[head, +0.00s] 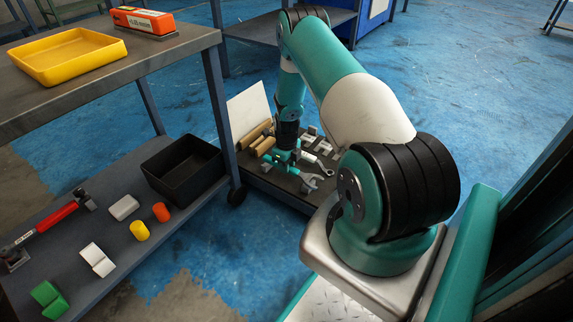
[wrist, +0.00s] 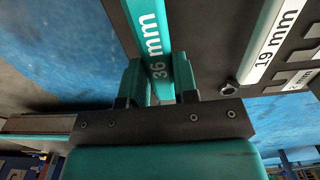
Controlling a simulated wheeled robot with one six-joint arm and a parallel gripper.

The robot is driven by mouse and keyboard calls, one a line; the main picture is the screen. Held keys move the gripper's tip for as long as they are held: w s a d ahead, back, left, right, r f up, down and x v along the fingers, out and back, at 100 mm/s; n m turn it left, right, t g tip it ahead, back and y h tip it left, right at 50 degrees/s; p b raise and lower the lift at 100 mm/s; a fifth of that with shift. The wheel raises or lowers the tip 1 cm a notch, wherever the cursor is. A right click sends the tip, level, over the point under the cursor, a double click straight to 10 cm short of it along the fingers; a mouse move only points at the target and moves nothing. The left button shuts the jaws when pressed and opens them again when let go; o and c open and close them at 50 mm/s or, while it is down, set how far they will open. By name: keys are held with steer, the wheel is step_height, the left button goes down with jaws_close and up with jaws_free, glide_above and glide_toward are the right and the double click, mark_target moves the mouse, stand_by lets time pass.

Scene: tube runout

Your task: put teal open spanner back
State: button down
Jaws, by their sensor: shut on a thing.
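My gripper (wrist: 158,80) is shut on the teal spanner (wrist: 156,45), whose handle is marked "36 mm" in the wrist view and stands between the two teal fingers. In the head view my gripper (head: 284,155) is low over a dark tool board (head: 275,188), at the far end of my reaching arm. A grey open jaw (head: 311,184) shows just right of the gripper and seems to belong to the teal spanner. Whether the spanner touches the board cannot be told.
A white spanner marked "19 mm" (wrist: 272,45) lies right of the teal one, near pale blocks (wrist: 292,80). Wooden rolls (head: 260,133) and a white panel (head: 249,108) are left of the gripper. A workbench leg (head: 218,110) and black bin (head: 183,168) stand further left.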

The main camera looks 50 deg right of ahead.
steer(key=shift+f+b, duration=0.45)
steer(key=shift+f, duration=0.35)
steer(key=shift+c, duration=1.6)
jaws_free()
steer(key=shift+r, duration=0.2)
steer(key=shift+r+p, duration=2.6)
steer(key=shift+r, duration=0.3)
